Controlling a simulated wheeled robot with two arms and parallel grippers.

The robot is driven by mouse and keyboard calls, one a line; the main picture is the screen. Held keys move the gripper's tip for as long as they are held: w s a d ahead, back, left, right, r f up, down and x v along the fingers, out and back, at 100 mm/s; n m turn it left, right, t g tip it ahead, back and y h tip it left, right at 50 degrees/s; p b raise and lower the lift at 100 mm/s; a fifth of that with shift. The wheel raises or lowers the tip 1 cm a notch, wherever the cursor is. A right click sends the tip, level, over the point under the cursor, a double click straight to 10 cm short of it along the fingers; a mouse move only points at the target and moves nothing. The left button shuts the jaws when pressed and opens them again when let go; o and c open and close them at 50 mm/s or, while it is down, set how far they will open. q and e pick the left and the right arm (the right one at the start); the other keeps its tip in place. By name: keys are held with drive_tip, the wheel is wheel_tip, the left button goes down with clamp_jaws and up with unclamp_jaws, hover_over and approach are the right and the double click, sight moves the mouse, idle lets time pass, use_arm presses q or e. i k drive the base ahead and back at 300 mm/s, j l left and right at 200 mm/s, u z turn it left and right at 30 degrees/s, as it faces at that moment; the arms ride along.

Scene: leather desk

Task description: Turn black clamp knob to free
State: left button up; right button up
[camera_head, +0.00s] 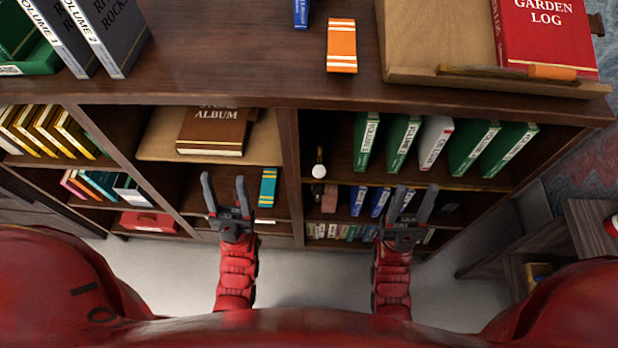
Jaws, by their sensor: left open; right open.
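I cannot make out a black clamp knob for certain. A small object with a white round end (319,171) stands in the middle of the bookcase at the upper right shelf, with a dark part below it. A wooden book stand (435,35) on the bookcase top has a bar with an orange handle (551,72) along its front edge, and a small dark brown piece (597,24) at its right side. My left gripper (225,184) is open and empty in front of the left-middle shelves. My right gripper (414,194) is open and empty in front of the right shelves.
The bookcase top (230,50) carries grey volumes (95,30), an orange book (341,45) and a red Garden Log (545,30). Green books (405,140) and an album (215,130) fill the shelves. A small table (595,228) stands at right. The top's middle-left is bare.

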sight(318, 191)
drive_tip(key=k+j+u, duration=0.1)
drive_tip(key=k+u, duration=0.15)
drive_tip(key=k, duration=0.3)
drive_tip(key=k+j+u, duration=0.3)
drive_tip(key=k, duration=0.25)
drive_tip(key=l, duration=0.1)
